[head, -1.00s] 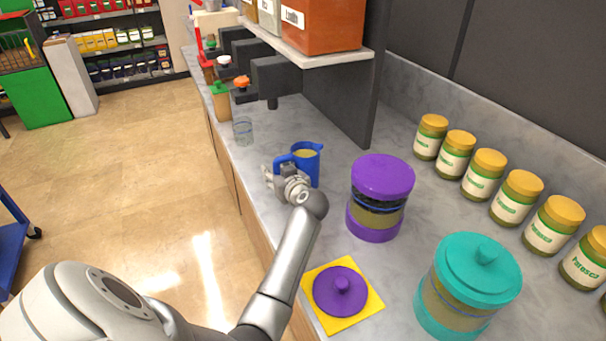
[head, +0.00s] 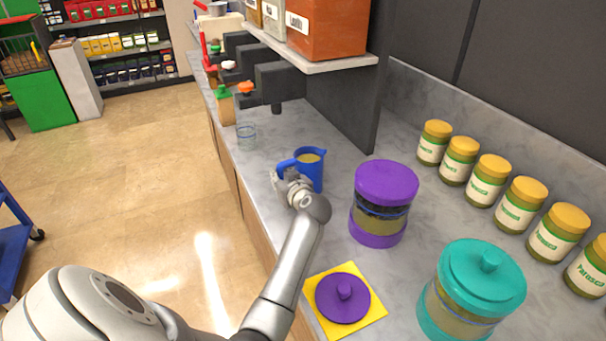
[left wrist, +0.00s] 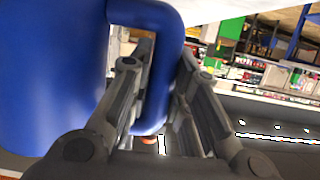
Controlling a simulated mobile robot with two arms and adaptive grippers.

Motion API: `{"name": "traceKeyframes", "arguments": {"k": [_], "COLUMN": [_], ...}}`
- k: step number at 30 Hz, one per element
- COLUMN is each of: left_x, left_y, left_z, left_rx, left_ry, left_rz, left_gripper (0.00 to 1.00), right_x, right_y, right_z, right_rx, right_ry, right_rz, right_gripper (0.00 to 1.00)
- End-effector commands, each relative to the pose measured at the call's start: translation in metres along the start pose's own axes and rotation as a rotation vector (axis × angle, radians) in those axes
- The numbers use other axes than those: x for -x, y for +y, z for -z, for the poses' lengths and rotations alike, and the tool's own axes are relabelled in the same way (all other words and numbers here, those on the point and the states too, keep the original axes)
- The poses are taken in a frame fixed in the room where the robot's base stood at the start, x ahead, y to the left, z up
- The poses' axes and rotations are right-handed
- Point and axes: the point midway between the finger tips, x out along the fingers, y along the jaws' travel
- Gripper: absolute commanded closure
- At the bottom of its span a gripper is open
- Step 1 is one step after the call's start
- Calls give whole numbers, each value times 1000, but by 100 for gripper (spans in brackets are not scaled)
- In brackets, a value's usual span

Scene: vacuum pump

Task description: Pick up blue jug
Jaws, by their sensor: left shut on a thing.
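The blue jug (head: 311,168) is upright at the counter, with beige contents showing at its top. It fills the left of the left wrist view (left wrist: 50,70). My left gripper (head: 285,182) is at the jug's left side, shut on its handle. In the left wrist view the two fingers (left wrist: 152,100) lie on either side of the blue handle (left wrist: 165,60). I cannot tell whether the jug's base touches the counter. My right gripper is not in view.
A purple-lidded canister (head: 383,200) stands close to the right of the jug. A teal canister (head: 470,290) and a purple lid (head: 342,298) on a yellow mat (head: 376,310) are nearer. A glass (head: 246,136) stands behind. Several jars (head: 480,180) line the wall.

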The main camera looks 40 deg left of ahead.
Motion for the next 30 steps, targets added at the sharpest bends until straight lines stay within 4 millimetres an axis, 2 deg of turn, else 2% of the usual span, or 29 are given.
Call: {"name": "traceKeyframes", "arguments": {"k": [8, 15, 28, 30], "left_x": [2, 11, 45, 50], "left_y": [1, 0, -48, -60], "left_z": [9, 36, 86, 87], "left_rx": [6, 8, 6, 5], "left_ry": [6, 8, 9, 7], "left_rz": [-2, -2, 0, 1], "left_gripper": [100, 100, 100, 100], "right_x": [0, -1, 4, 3], "right_y": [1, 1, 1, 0], "right_z": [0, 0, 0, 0], "right_rx": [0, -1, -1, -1], "right_ry": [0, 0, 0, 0], "right_rz": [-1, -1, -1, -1], "right_gripper": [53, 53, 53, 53]}}
